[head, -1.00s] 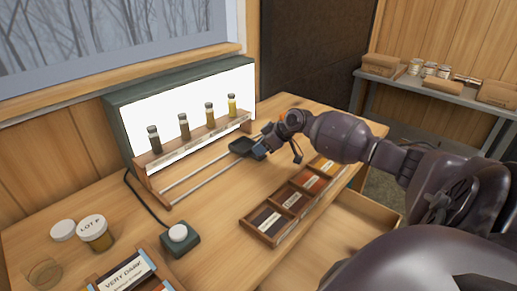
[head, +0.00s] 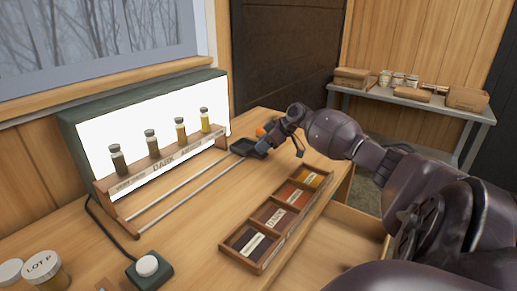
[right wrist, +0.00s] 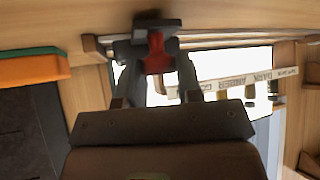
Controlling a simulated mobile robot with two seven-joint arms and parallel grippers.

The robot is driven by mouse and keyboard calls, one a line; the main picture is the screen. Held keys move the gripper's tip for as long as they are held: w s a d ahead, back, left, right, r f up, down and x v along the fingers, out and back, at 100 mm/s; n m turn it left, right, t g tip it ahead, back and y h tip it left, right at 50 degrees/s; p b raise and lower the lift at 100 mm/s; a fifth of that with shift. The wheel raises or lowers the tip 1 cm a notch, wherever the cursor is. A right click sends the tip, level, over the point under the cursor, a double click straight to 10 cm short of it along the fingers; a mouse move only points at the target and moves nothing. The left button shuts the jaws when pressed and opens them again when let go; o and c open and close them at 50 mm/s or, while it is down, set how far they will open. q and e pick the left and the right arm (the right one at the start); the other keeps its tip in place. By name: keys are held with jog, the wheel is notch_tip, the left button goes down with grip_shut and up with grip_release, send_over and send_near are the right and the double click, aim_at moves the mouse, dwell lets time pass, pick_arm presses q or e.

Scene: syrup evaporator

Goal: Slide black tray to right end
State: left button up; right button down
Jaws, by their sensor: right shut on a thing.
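The black tray (head: 248,147) is a small, shallow dish at the far right end of the two metal rails (head: 180,192), just past the right edge of the light box. My right gripper (head: 267,146) is at the tray's right side, shut on it. In the right wrist view the gripper fingers (right wrist: 157,80) show with a red piece (right wrist: 157,55) between them and a dark piece above it; the exact contact is blurred. My left gripper is not in view.
The lit box (head: 150,130) stands behind the rails, with a wooden rack (head: 165,165) of several vials. A sectioned wooden box (head: 275,222) lies in front. A white-button switch (head: 148,267) and jars (head: 45,270) are at lower left. A shelf (head: 410,102) stands at the back right.

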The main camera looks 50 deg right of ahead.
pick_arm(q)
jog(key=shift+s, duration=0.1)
pick_arm(e)
jog(key=shift+d, duration=0.15)
jog(key=c, duration=0.9)
grip_release()
jog(key=shift+d, duration=0.15)
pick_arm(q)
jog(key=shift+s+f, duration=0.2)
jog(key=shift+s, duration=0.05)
pick_arm(e)
jog(key=shift+o, duration=0.4)
jog(key=shift+r, duration=0.1)
pick_arm(q)
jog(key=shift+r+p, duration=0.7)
jog(key=shift+p, duration=0.35)
pick_arm(e)
jog(key=v, duration=1)
jog(key=shift+s+r, duration=0.25)
